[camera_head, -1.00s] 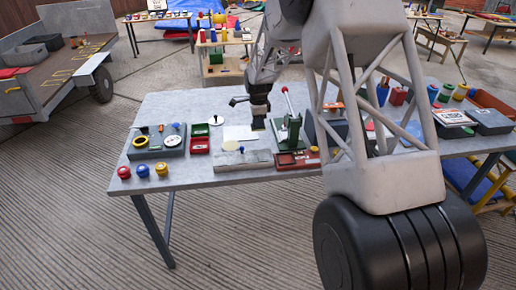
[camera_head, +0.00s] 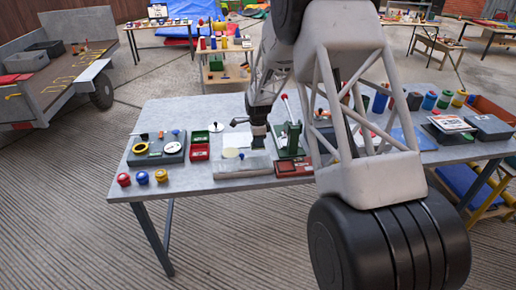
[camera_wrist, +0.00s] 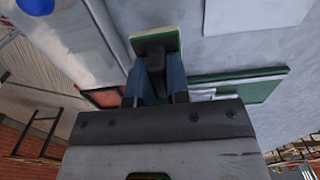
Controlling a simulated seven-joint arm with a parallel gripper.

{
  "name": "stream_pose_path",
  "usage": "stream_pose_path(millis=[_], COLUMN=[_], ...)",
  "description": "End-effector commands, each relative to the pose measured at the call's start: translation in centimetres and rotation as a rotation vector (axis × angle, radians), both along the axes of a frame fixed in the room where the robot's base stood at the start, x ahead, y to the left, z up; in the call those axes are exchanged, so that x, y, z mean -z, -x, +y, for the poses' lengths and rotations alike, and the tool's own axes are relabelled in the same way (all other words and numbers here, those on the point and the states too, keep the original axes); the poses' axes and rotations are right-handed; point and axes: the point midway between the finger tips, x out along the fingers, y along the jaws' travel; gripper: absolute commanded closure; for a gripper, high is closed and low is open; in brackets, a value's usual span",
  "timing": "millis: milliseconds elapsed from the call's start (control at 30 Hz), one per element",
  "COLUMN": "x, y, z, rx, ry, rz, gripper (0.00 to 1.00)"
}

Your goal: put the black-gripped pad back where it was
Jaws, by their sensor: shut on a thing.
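My gripper (camera_wrist: 158,88) is shut on the black grip of a small pad (camera_wrist: 156,42) with a cream and green rectangular base, seen at the upper middle of the wrist view. In the camera_head view my gripper (camera_head: 258,143) is over the grey table, between a white sheet (camera_head: 236,139) and a green lever press (camera_head: 288,137). The held pad is hard to make out there. Whether its base touches the table cannot be told.
A grey block (camera_head: 242,169) lies at the front edge, with a cream disc (camera_head: 231,153) behind it. A red tray (camera_head: 293,168) is right of it. Red and green bins (camera_head: 200,152) and a dark tray (camera_head: 158,158) stand left.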

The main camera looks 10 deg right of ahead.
Motion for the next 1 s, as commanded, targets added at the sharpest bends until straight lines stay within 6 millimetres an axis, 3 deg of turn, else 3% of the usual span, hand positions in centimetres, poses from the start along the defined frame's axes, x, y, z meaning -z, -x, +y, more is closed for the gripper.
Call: stream_pose_path(millis=[167,500,967,1000], x=[0.5,3.6,4.0,4.1], y=[0.0,0.0,0.0,0.0], z=[0.0,0.0,0.0,0.0], rx=[0.0,0.0,0.0,0.0], ry=[0.0,0.0,0.0,0.0], rz=[0.001,0.0,0.0,0.001], gripper=[1.0,1.0,1.0,0.82])
